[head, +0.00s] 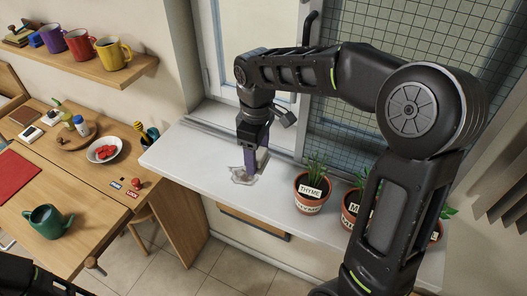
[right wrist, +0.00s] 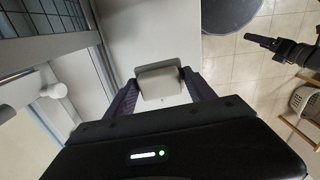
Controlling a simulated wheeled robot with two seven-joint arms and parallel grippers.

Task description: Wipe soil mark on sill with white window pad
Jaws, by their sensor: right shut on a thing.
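The white window pad (right wrist: 160,82) is held between the purple fingers of my right gripper (head: 254,155), and most of it is hidden by the fingers in the head view. The gripper points down at the white sill (head: 190,150), low over it. A greyish soil mark (head: 241,176) lies on the sill just at and left of the fingertips. I cannot tell whether the pad touches the sill. My left gripper (right wrist: 262,41) shows at the upper right of the right wrist view, away from the sill; its jaw opening is unclear.
Potted herbs, with a thyme pot (head: 311,193) nearest, stand on the sill right of my right gripper. Left of the mark the sill is clear.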

